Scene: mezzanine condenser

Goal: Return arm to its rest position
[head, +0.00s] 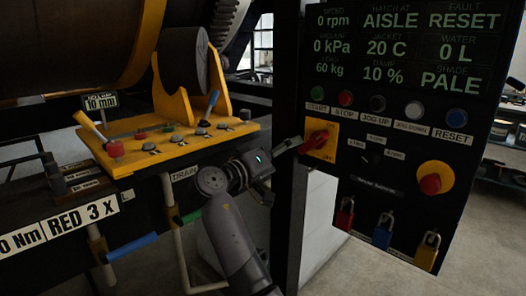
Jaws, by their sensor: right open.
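My right arm (230,238) rises from the bottom middle of the head view and bends at the wrist toward the right. My right gripper (292,145) is open, pointing at the control panel's left edge. Nothing shows between its fingers. Its tips are just left of the red rotary switch (318,139) on a yellow plate; I cannot tell whether they touch the panel frame. My left gripper and arm are out of view.
The dark control panel (375,190) has a green-text display (405,45), several buttons, a red emergency knob (430,184) and hanging padlocks (383,232). A yellow lever console (190,140) stands left of my gripper. A blue-handled bar (130,246) is low at left. Open floor shows at right.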

